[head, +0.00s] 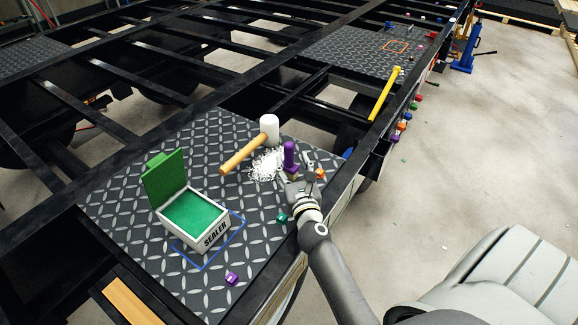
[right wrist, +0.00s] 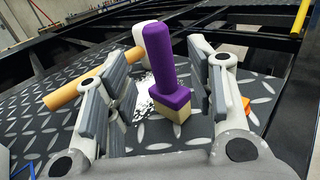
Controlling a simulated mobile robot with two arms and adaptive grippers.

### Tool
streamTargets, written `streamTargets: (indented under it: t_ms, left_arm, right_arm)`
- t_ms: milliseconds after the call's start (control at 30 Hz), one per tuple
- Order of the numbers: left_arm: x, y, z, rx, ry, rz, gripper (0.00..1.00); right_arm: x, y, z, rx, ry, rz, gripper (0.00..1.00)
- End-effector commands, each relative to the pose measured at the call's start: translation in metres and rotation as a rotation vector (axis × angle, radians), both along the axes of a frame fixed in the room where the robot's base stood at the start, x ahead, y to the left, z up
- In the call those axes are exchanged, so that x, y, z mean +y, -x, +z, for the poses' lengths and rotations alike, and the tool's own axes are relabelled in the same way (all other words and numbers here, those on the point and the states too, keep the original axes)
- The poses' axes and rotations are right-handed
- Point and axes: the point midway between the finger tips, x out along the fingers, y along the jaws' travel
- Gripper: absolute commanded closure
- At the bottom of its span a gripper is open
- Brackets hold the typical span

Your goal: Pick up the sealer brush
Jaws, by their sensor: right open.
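The sealer brush (head: 290,155) has a thick purple handle and a pale beige block at its lower end. It stands upright on the dark diamond plate. In the right wrist view the brush (right wrist: 169,70) shows between the two spread fingers of my right gripper (right wrist: 160,92), with a gap on each side. The gripper (head: 299,184) is open and close to the brush in the head view. My left gripper is not in view.
A box marked SEALER (head: 215,238) with a raised green lid stands left on the plate (head: 130,205). A mallet (head: 245,152) and white scraps (head: 265,166) lie beside the brush. A small orange block (right wrist: 246,105) is right of the gripper. Black frame beams surround the plate.

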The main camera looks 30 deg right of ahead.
Motion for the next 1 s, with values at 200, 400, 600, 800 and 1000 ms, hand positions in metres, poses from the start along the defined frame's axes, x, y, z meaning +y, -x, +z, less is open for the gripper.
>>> streamTargets:
  t_ms: [200, 400, 600, 800, 1000]
  left_arm:
    - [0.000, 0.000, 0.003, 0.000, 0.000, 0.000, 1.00]
    - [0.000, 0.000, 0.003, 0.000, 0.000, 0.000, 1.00]
    - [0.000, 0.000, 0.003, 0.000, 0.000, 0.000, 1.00]
    - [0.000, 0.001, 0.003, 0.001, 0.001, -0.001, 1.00]
    - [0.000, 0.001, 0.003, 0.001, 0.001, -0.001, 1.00]
  right_arm:
    - [-0.011, -0.027, 0.002, -0.001, 0.001, 0.000, 0.50]
    - [-0.021, -0.049, 0.001, -0.001, 0.001, -0.001, 0.50]
    - [-0.023, -0.053, 0.000, 0.000, 0.001, 0.000, 0.50]
    - [-0.022, -0.053, 0.000, 0.000, 0.001, 0.000, 0.62]
    - [-0.022, -0.053, 0.000, 0.000, 0.001, 0.000, 0.88]
